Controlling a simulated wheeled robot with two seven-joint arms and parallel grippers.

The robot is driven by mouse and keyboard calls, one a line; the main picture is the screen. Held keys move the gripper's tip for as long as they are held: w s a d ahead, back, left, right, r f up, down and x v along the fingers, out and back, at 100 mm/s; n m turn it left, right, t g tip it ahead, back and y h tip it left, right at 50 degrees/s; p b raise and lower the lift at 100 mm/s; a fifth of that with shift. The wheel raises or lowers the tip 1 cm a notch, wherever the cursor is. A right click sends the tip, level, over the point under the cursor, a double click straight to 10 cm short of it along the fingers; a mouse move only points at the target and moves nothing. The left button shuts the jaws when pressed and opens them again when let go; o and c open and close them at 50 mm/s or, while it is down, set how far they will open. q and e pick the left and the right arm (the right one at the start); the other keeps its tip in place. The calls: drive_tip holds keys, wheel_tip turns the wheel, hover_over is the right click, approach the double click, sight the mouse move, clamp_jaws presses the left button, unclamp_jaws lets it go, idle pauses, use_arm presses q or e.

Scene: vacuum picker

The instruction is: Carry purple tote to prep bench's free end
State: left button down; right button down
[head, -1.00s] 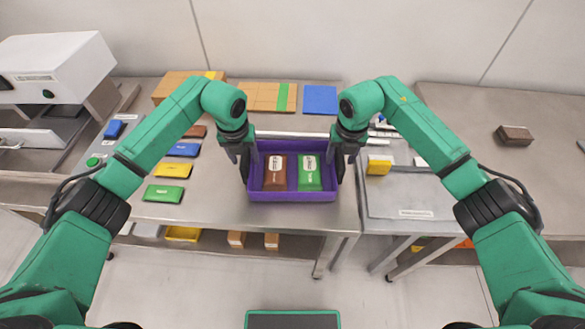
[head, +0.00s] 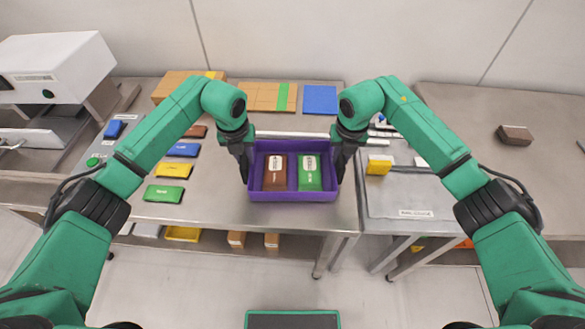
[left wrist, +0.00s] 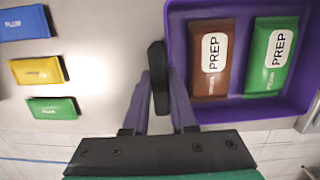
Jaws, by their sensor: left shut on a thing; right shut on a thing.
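The purple tote (head: 294,197) sits near the front edge of the left steel bench, at its right end. It holds a brown pouch (head: 275,173) and a green pouch (head: 309,173), both with white PREP labels in the left wrist view. My left gripper (head: 245,170) is shut on the tote's left wall. My right gripper (head: 341,168) is shut on its right wall. In the left wrist view the tote's wall (left wrist: 178,60) runs beside the dark finger, and the exact grip is partly hidden.
Yellow (head: 174,170), green (head: 164,193) and blue pouches lie left of the tote. Cardboard (head: 265,96) and a blue square (head: 320,99) lie behind it. A lower steel stand (head: 400,203) with a yellow block is to the right. The far-right bench (head: 460,110) is mostly bare, with a brown block (head: 515,135).

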use_arm(q)
drive_tip(key=shift+r, duration=0.1)
use_arm(e)
drive_tip(key=shift+r, duration=0.1)
idle(0.7)
